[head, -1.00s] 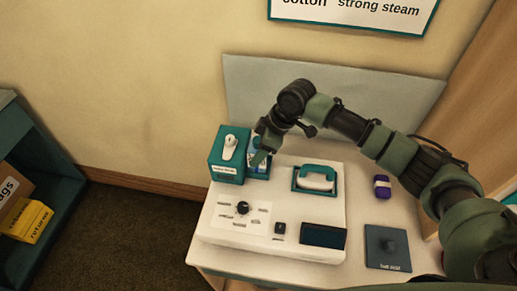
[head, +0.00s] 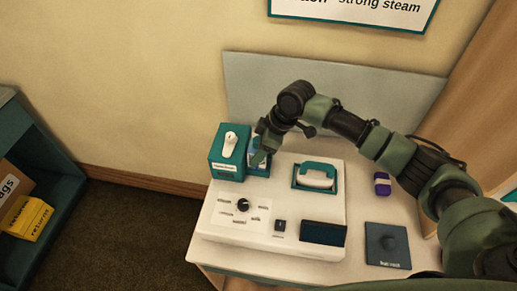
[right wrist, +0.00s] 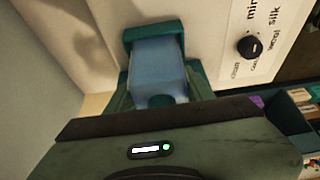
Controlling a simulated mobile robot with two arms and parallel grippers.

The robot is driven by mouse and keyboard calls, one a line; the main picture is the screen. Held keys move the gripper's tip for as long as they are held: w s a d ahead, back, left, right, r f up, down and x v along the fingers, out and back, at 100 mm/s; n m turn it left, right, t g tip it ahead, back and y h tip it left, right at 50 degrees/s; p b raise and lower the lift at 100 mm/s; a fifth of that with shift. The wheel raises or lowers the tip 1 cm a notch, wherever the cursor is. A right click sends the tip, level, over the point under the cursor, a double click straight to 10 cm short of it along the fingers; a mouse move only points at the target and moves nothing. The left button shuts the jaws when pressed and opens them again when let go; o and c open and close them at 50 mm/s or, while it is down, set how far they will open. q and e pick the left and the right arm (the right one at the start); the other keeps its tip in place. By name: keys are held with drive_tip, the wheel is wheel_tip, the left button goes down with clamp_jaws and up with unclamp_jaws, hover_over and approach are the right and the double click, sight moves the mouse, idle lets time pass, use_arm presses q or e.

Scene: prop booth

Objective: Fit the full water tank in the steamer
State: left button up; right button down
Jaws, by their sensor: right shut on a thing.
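The white steamer (head: 225,243) stands on the table, with a control knob and a dark panel on its top. My right gripper (head: 259,156) is over its back left part, beside the teal box. It is shut on the blue, see-through water tank (right wrist: 157,68), which fills the middle of the right wrist view. One end of the tank meets a teal socket (right wrist: 150,31) on the white steamer body. I cannot tell how deep the tank sits in it. In the head view the gripper covers most of the tank. My left gripper is not in view.
A teal box (head: 228,166) with a white handle-like piece stands close left of the gripper. A teal-handled iron (head: 318,177) rests in a cradle on the right. A purple-and-white block (head: 382,184) and a dark square pad (head: 388,254) lie right of the steamer.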

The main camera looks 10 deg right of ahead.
drive_tip(key=shift+c, duration=2.4)
unclamp_jaws()
drive_tip(key=b+v, duration=0.1)
drive_tip(key=v, duration=0.7)
drive_tip(key=shift+b, duration=0.4)
